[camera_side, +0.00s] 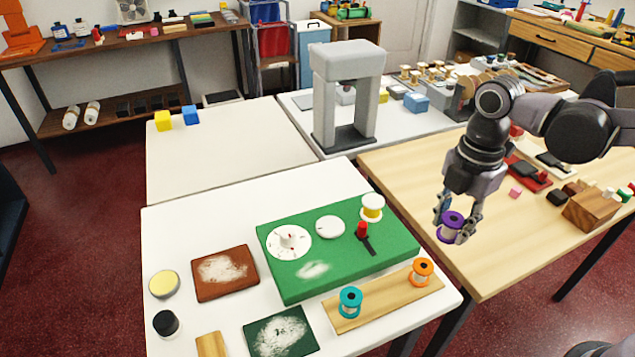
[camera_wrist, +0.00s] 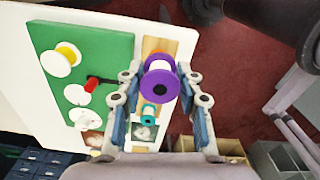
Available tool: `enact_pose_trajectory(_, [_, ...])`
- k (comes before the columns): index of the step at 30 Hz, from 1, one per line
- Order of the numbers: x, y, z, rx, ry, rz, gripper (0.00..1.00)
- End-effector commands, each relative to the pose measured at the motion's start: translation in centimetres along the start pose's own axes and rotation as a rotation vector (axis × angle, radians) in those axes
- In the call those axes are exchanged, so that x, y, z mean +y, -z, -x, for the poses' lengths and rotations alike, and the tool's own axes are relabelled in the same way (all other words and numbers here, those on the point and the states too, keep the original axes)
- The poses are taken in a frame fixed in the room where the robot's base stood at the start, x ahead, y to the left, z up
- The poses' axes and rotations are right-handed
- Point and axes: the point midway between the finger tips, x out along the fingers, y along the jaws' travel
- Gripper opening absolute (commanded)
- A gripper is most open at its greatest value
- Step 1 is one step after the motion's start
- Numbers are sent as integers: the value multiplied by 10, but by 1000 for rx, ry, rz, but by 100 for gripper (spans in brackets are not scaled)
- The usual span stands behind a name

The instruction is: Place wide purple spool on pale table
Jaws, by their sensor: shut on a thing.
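The purple spool (camera_side: 451,227) has purple flanges and a white middle. My gripper (camera_side: 456,218) is shut on it and holds it in the air near the left edge of the light wood table (camera_side: 480,270). In the wrist view the purple spool (camera_wrist: 160,86) sits between the two fingers of my gripper (camera_wrist: 161,78), with its dark hole facing the camera. The pale white table (camera_side: 190,235) stands to the left in the side view, and its surface (camera_wrist: 95,12) also shows in the wrist view.
A grey arch (camera_side: 345,95) stands behind. The white table's left part has free room.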

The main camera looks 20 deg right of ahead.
Motion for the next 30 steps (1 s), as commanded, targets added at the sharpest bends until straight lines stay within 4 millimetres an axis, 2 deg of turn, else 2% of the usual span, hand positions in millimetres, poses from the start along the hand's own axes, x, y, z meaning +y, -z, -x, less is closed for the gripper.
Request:
enact_pose_trajectory(5, [4, -25, 1, 0, 0, -45, 15])
enact_pose_trajectory(8, [9, -50, -2, 0, 0, -101, 15])
enact_pose_trajectory(17, [9, -150, -16, 0, -1, -315, 15])
enact_pose_trajectory(23, [-7, -217, -26, 0, -1, -456, 15])
enact_pose_trajectory(30, [-45, -293, -38, 0, -1, -624, 15])
